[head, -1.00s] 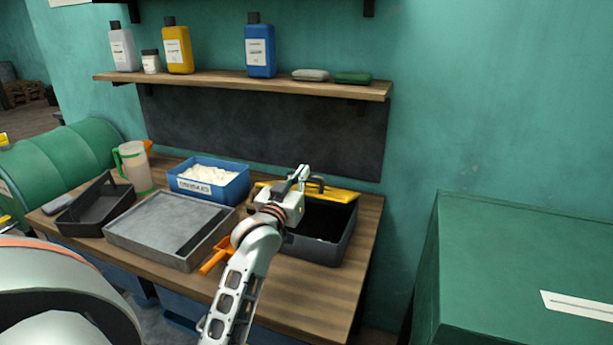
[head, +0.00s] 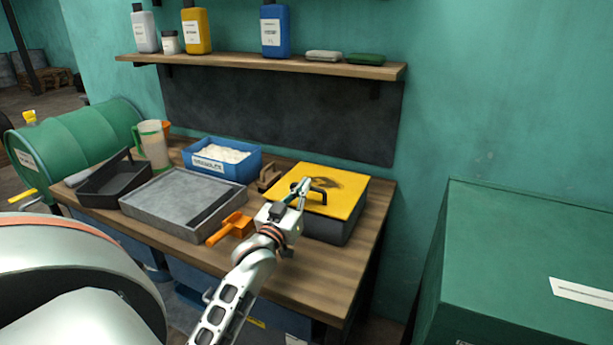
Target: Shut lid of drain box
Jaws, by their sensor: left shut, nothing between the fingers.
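The drain box (head: 332,229) is a dark grey box at the right end of the wooden bench. Its yellow lid (head: 338,185) lies flat across the top, covering the opening, with a dark handle on it. My left gripper (head: 302,186) is shut and empty, at the lid's left part beside the handle. I cannot tell whether its fingertips touch the lid or handle. My right gripper is not in view.
A grey tray (head: 165,228), an orange scoop (head: 232,227), a blue bin (head: 245,170) of white material and a dark caddy (head: 97,188) stand left on the bench. A shelf (head: 230,62) with bottles hangs above. A green cabinet (head: 500,240) stands right.

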